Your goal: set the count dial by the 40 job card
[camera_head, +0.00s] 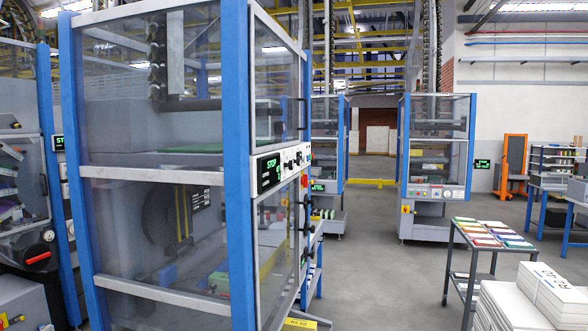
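The near stacker (240,200) has a blue frame and clear panels and fills the left half of the view. Its white control panel (282,165) faces right and shows at a steep angle. It bears a black display (269,172) with green letters reading STOP and dark knobs (292,164). I cannot tell which knob is the count dial or read a setting. Coloured cards or booklets (490,232) lie in rows on a grey table at the right. No 40 job card can be made out. Neither of my grippers is in view.
More stackers stand behind, one with a front panel (433,192). Stacked white bundles (530,300) stand at the lower right, beside the grey table (470,245). An orange lift (513,165) stands by the back wall. Grey floor (385,275) is clear between the near stacker and the table.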

